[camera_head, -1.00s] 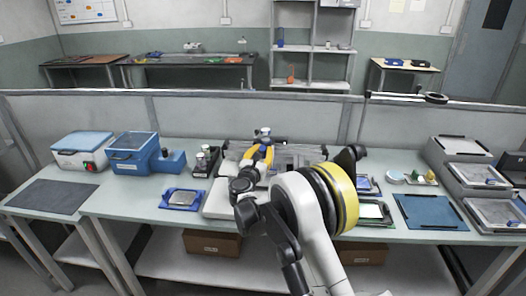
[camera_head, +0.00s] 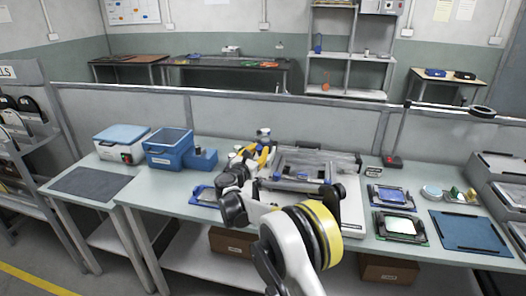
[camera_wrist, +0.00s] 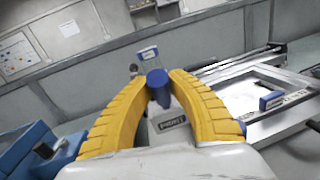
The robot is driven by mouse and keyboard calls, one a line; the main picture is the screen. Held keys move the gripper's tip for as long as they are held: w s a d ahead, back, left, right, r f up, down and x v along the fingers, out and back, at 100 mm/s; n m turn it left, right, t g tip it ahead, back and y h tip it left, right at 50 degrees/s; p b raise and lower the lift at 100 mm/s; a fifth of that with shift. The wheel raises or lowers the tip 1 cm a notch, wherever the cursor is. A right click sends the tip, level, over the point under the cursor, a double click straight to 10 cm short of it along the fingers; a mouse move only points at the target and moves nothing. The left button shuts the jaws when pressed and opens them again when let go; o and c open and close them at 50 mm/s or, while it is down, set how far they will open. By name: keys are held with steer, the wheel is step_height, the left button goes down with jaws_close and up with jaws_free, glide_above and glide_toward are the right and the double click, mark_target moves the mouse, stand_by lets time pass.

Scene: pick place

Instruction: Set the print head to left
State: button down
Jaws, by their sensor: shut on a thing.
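The printer (camera_head: 345,215) is a light grey bench machine with a raised frame, standing mid-table in the head view; its bed and frame also show at the right in the wrist view (camera_wrist: 245,92). My gripper (camera_head: 262,153) is at the printer's left end. In the wrist view its yellow fingers (camera_wrist: 160,84) are closed around a blue knob (camera_wrist: 157,77) with a dark stem. A grey part with a printed label (camera_wrist: 173,123) lies below the knob, between the fingers. My arm hides part of the printer's left side in the head view.
Blue bins (camera_head: 168,149) and a white box with a blue lid (camera_head: 121,140) stand left of the printer. Blue-framed screens (camera_head: 388,196) and a blue mat (camera_head: 468,232) lie to its right. A grey partition (camera_head: 300,118) runs behind the table.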

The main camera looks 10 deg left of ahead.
steer(key=c, duration=1.4)
jaws_free()
steer(key=shift+a, duration=0.2)
steer(key=shift+o, duration=0.9)
steer(key=shift+a+f, duration=0.1)
steer(key=shift+a, duration=0.05)
steer(key=v, duration=1.2)
steer(key=shift+d, duration=0.2)
